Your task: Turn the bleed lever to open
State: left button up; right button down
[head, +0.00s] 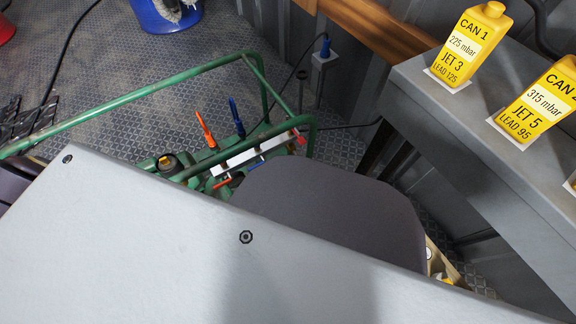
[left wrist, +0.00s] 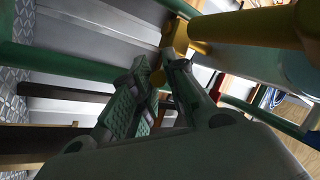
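A green tubular-framed machine (head: 130,97) stands on the floor in the head view. It carries an upright orange lever (head: 206,130), an upright blue lever (head: 237,118) and a white bar (head: 240,153) with small red handles (head: 222,183) by it. I cannot tell which is the bleed lever. In the left wrist view my left gripper (left wrist: 160,72) has a gap between its fingertips, close to a yellow pipe-like part (left wrist: 240,30). Some yellow shows between the tips; I see no clear grip. In the head view this gripper is hidden behind my grey and dark parts. My right gripper is not in view.
Yellow cans (head: 468,45) labelled CAN stand on a grey bench (head: 440,100) at the right. A green tube (left wrist: 75,62) crosses close beside my left gripper. A blue bucket (head: 165,15) and a cable (head: 70,45) are on the patterned floor behind the machine.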

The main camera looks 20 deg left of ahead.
pick_arm(q)
jog(key=o, duration=0.4)
jog(key=shift+c, duration=0.2)
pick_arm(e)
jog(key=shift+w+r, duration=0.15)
pick_arm(q)
jog(key=shift+s+a+r+m+g, duration=0.15)
jog(key=shift+r+m+g, duration=0.2)
jog(key=shift+g, duration=0.3)
jog(key=shift+s+a+r+m+g, duration=0.1)
jog(key=shift+r+m+g, duration=0.2)
jog(key=shift+g, duration=0.35)
dwell(0.8)
